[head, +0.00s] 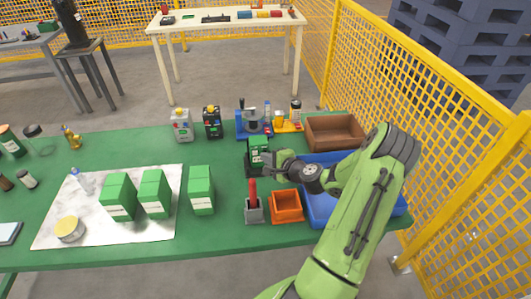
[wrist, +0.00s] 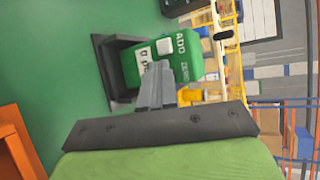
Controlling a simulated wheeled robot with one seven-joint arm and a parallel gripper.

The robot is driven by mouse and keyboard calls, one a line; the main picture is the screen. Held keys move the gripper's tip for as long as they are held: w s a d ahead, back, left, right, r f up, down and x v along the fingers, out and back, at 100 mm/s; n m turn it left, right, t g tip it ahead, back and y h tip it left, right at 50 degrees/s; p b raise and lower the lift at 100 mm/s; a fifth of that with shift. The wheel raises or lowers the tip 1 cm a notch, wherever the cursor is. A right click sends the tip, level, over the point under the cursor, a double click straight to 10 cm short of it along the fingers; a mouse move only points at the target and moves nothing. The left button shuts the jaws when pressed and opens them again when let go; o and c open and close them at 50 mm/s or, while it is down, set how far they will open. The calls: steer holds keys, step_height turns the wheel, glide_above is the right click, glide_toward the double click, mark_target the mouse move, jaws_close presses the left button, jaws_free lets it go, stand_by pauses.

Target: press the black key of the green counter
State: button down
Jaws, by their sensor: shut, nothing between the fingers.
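The green counter (head: 258,145) stands in a black holder (wrist: 104,62) on the green table, just beyond my gripper (head: 270,160). In the wrist view the counter (wrist: 185,45) appears turned sideways, with a white display, a white key (wrist: 165,46) beside the word ADD, and the word ZERO. My gripper (wrist: 160,72) is shut and empty, its fingertips in front of the counter's face near the display and ZERO. I cannot make out the black key; the fingers cover part of the face. Whether the fingertips touch the counter cannot be told.
A blue tray (head: 322,207) lies under my arm, with an orange bin (head: 286,206) and a red-handled item (head: 253,200) to its left. A brown tray (head: 335,132) and a blue device (head: 250,125) stand behind. Green boxes (head: 155,194) stand left.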

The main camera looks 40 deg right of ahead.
steer(key=shift+s+a+b, duration=0.3)
steer(key=shift+s+a, duration=0.15)
steer(key=shift+s, duration=0.25)
steer(key=shift+s+a+f+b, duration=0.1)
steer(key=shift+s+a+b, duration=0.35)
steer(key=shift+s, duration=0.25)
steer(key=shift+s+a+b, duration=0.35)
steer(key=shift+s+a, duration=0.05)
steer(key=shift+s, duration=0.25)
steer(key=shift+s+a+b, duration=0.35)
steer(key=shift+s+a, duration=0.2)
steer(key=shift+s, duration=0.2)
